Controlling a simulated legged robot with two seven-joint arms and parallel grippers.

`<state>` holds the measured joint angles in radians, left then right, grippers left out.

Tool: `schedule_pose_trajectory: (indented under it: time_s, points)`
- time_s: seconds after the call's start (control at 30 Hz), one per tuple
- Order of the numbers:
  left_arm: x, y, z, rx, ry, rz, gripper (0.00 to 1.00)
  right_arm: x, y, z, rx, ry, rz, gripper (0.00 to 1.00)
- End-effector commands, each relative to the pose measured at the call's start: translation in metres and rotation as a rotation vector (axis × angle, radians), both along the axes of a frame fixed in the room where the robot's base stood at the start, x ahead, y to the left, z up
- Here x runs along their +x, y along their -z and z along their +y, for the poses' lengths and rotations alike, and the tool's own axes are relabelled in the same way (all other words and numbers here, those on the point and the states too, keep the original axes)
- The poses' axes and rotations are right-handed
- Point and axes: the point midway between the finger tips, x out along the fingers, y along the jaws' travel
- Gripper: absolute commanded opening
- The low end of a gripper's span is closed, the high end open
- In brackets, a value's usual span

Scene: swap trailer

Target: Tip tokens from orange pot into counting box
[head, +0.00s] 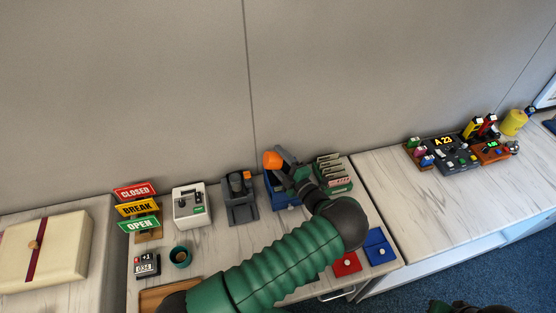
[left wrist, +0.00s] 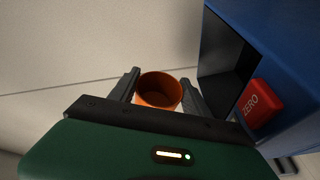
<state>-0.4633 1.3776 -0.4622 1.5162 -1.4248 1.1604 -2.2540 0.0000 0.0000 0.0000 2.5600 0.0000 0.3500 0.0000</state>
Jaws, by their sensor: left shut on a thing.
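My left gripper (head: 284,161) is shut on the orange pot (head: 272,159) and holds it raised above the blue counting box (head: 288,197). In the left wrist view the orange pot (left wrist: 160,91) sits between the two fingers (left wrist: 158,92), its open mouth showing. No tokens can be made out in the visible part of its inside. The blue counting box (left wrist: 282,38) stands just right of the pot there, with a dark opening and a red ZERO button (left wrist: 262,99). In the head view my arm hides part of the box.
Left of the box stand a grey device (head: 239,201), a white device (head: 191,207), a teal cup (head: 180,256) and stacked signs (head: 137,209). A green card rack (head: 334,173) is close on the right.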

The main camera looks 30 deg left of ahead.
Motion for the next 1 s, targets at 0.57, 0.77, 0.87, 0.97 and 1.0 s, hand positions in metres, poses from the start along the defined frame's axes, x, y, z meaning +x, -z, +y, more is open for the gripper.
schedule_pose_trajectory:
  time_s: [0.57,0.77,0.87,0.97,1.0]
  points:
    - [0.000,-0.003,0.000,0.000,0.000,0.000,0.16,0.000,-0.003,0.000,0.000,0.000,0.000,0.00]
    - [0.000,-0.023,0.000,0.000,0.000,0.000,0.16,0.000,-0.020,0.000,0.000,0.000,0.000,0.00]
    - [0.000,-0.033,0.000,0.001,0.000,0.000,0.16,0.000,-0.028,0.000,0.000,0.000,0.000,0.00]
    - [0.000,-0.042,0.000,0.001,0.000,0.000,0.16,0.000,-0.036,0.000,0.000,0.000,0.000,0.00]
    - [0.000,-0.046,0.000,0.001,0.000,0.000,0.16,0.000,-0.039,0.000,0.000,0.000,0.000,0.00]
